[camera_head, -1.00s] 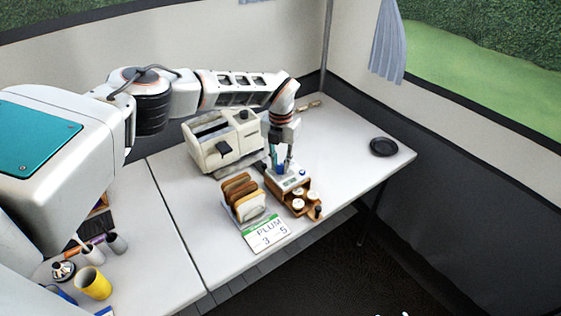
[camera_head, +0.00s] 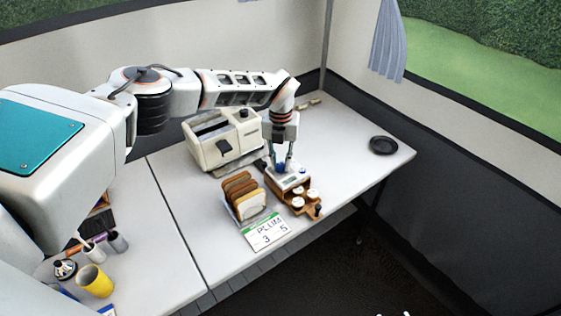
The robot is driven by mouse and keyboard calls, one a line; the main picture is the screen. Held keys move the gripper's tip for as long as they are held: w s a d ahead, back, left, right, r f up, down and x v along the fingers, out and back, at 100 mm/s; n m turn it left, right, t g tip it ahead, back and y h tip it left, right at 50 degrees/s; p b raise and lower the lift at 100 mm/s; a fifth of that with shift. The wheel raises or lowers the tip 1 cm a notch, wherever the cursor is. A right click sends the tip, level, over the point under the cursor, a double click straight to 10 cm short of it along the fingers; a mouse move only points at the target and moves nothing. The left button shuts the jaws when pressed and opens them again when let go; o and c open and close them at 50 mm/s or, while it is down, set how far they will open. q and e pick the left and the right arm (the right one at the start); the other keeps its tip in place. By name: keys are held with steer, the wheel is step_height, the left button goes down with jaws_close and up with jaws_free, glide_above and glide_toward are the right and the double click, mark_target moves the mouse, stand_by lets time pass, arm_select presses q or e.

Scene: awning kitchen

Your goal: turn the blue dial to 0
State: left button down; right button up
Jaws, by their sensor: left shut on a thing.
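A small white device (camera_head: 289,182) with a display strip stands on the table, right of the toast rack. The blue dial (camera_head: 281,168) shows as a small blue patch on it, between my fingers. My left gripper (camera_head: 281,167) points down over the device and is shut on the blue dial. The dial's marks are too small to read, and the fingers hide part of it.
A cream toaster (camera_head: 222,138) stands behind left of the device. A toast rack (camera_head: 244,197), a PLUM card (camera_head: 265,231) and a wooden stand with white pots (camera_head: 304,201) are close by. A black dish (camera_head: 383,146) lies right; the table around it is clear.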

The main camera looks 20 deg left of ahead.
mark_target(281, 165)
arm_select(q)
steer(key=c, duration=1.8)
jaws_free()
step_height(281, 165, up, 12)
steer(key=shift+f, duration=0.1)
steer(key=shift+s, duration=0.1)
